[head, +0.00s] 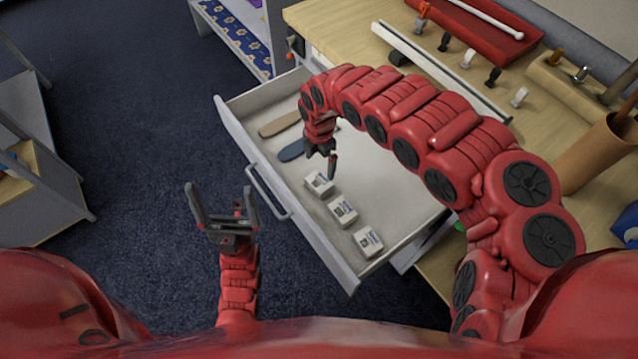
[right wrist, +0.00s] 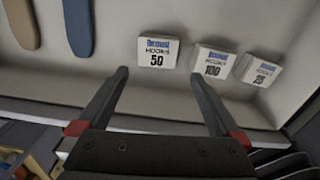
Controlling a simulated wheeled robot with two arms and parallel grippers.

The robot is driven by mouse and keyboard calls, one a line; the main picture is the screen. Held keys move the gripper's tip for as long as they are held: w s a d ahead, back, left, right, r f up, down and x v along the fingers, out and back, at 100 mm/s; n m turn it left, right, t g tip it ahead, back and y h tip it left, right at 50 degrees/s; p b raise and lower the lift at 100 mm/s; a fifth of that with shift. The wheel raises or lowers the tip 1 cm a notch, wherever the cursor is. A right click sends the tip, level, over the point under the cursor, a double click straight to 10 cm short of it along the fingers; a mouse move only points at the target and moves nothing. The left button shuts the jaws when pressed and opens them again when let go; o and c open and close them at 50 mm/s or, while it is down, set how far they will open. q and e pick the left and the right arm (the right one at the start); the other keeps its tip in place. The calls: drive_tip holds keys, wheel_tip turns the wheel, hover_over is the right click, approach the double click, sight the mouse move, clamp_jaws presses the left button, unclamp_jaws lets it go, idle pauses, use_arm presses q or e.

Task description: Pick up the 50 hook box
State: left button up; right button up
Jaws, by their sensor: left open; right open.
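The 50 hook box (right wrist: 157,51) is a small white box marked "HOOKS 50" in the right wrist view. It lies in the open drawer (head: 288,218), closest of three boxes to the blue flat piece; the head view shows it too (head: 318,184). My right gripper (head: 322,168) is open and empty, pointing down just above this box. In the right wrist view the box appears just beyond the gap between the fingertips (right wrist: 160,76), with no visible contact. My left gripper (head: 219,190) is open and empty, outside the drawer to its left.
The 100 hook box (right wrist: 213,61) and a third box (right wrist: 262,70), its number seemingly 25, lie in a row beside it. A beige piece (head: 280,124) and blue piece (head: 292,149) lie further back. The drawer's front wall and handle (head: 268,192) stand between my grippers.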

sight(319, 181)
wheel_tip(319, 181, down, 6)
drive_tip(key=shift+f, duration=0.15)
drive_tip(key=f, duration=0.4)
drive_tip(key=shift+w+a+b, duration=0.15)
drive_tip(key=shift+a+b, duration=0.1)
drive_tip(key=shift+b, duration=0.05)
drive_tip(key=shift+d+f, duration=0.15)
drive_tip(key=shift+f, duration=0.4)
drive_tip(key=c, duration=1.1)
drive_tip(key=shift+r, duration=0.1)
